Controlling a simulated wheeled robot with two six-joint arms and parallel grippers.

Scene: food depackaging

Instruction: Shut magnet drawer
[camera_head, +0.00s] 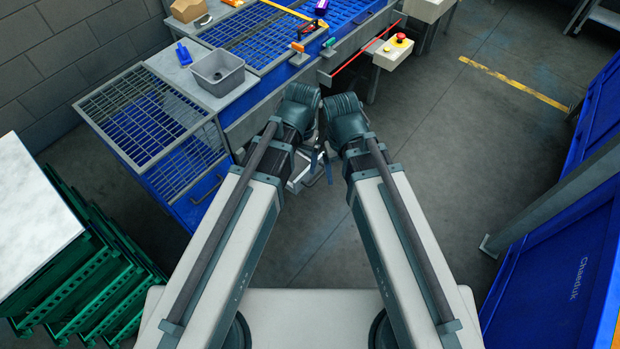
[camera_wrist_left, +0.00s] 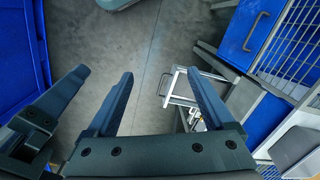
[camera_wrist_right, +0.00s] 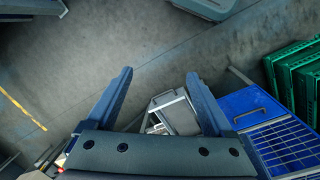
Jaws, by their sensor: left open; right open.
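A metal drawer with a bar handle, which looks like the magnet drawer, stands out from the bench side in the head view (camera_head: 304,180), partly hidden by my grippers. It also shows in the left wrist view (camera_wrist_left: 181,101) and the right wrist view (camera_wrist_right: 176,112). My left gripper (camera_head: 316,168) is open and empty above it; its fingers show in the left wrist view (camera_wrist_left: 160,76). My right gripper (camera_wrist_right: 159,76) is open and empty close beside the left one, with the drawer beyond its fingers. I cannot tell whether either gripper touches the drawer.
The blue bench with metal grids (camera_head: 150,115) holds a grey bin (camera_head: 217,72). An emergency-stop box (camera_head: 393,52) sits at its right side. Green crates (camera_head: 95,275) stand at lower left. A large blue container (camera_head: 560,265) stands at right. The floor (camera_head: 450,160) between is clear.

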